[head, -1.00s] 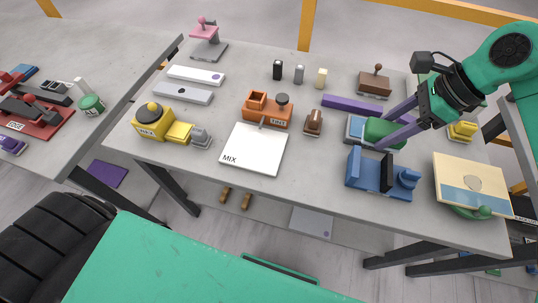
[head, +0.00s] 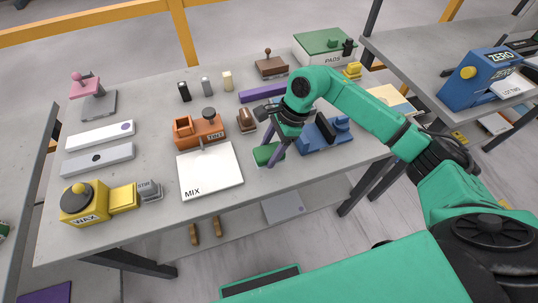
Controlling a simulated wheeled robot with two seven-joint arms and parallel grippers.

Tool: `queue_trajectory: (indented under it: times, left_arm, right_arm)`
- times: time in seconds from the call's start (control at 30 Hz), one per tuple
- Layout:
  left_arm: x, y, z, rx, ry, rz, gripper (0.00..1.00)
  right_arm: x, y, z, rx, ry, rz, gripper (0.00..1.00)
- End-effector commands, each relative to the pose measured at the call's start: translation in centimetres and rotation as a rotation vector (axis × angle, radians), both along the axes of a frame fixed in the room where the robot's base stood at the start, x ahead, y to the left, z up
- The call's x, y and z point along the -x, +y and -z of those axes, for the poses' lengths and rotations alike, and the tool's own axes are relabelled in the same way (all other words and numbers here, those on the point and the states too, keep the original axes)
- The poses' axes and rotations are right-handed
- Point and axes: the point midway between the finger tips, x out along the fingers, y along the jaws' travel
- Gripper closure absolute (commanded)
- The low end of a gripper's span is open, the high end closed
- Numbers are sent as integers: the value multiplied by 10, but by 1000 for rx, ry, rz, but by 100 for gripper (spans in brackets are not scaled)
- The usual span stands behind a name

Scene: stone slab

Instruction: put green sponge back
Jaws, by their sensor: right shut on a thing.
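The green sponge (head: 264,156) is in the head view, near the middle of the slab, just right of the white MIX board. My right gripper (head: 270,152) reaches in from the right with its two purple fingers shut on the sponge. The sponge looks held at or slightly above the slab; I cannot tell if it touches. A green box marked PADS (head: 328,46) stands at the back right of the slab. My left gripper is not in view.
The white MIX board (head: 211,173) is close left of the sponge. A blue device (head: 325,137) stands right of it, partly behind my arm. An orange TINT unit (head: 198,132), a brown stamp (head: 246,119) and a purple bar (head: 263,93) lie behind.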

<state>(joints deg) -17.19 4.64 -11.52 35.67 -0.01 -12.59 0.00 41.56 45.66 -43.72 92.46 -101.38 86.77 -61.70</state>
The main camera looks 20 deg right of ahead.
Motion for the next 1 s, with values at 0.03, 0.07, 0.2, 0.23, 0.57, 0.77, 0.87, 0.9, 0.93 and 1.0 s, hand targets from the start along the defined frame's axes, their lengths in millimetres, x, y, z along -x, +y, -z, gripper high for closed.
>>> queue_trajectory:
  times: [0.03, 0.07, 0.2, 0.23, 0.57, 0.77, 0.87, 0.9, 0.93, 1.0]
  left_arm:
    - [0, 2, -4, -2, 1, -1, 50]
    - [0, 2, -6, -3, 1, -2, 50]
    - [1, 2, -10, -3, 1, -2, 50]
    - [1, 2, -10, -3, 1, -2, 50]
    - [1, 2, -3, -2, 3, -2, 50]
    - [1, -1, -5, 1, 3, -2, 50]
    - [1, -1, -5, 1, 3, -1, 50]
    - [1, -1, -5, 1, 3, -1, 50]
    - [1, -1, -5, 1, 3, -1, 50]
    - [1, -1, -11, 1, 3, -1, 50]
  right_arm:
    - [1, 0, 9, 0, 6, 2, 83]
    - [2, 0, 15, 1, 7, 1, 83]
    - [1, 0, 38, 1, 3, 1, 83]
    - [1, 0, 39, 1, 2, 0, 83]
    - [0, 0, 45, 1, 1, 1, 83]
    - [0, 0, 42, 1, 1, 1, 9]
    - [0, 0, 42, 1, 1, 1, 9]
    - [0, 0, 42, 1, 1, 1, 9]
    - [0, 0, 42, 1, 1, 1, 9]
    - [0, 0, 37, 1, 1, 1, 9]
